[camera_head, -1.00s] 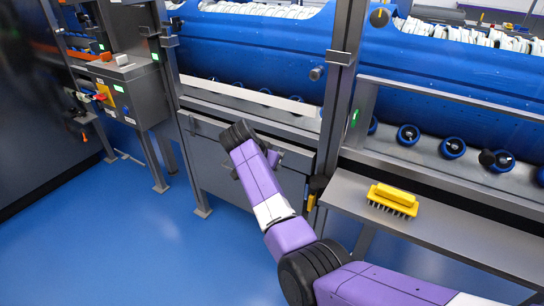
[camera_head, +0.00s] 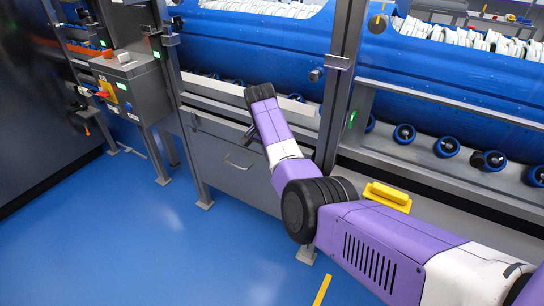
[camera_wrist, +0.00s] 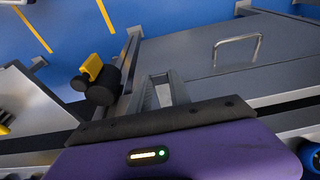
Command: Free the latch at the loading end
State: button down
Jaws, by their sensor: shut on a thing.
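My gripper (camera_wrist: 165,92) shows in the wrist view, its two grey fingers in front of the grey cabinet front. A small pale piece shows between the fingers; I cannot tell what it is. A black fitting with a yellow tab (camera_wrist: 92,68) is just left of the fingers in the wrist view, by a metal post, apart from them. I cannot tell whether it is the latch. In the head view my arm hides the gripper and this fitting.
The grey cabinet (camera_head: 225,165) has a wire handle (camera_wrist: 238,45). Blue tubs (camera_head: 255,45) with white contents sit above it. A yellow brush (camera_head: 388,196) lies on the right shelf, partly behind my arm. A control box (camera_head: 135,85) stands left.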

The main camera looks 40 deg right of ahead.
jog(key=c, duration=1.2)
grip_release()
jog(key=shift+r, duration=0.1)
jog(key=p+v, duration=0.1)
jog(key=v, duration=0.6)
jog(key=shift+r, duration=0.3)
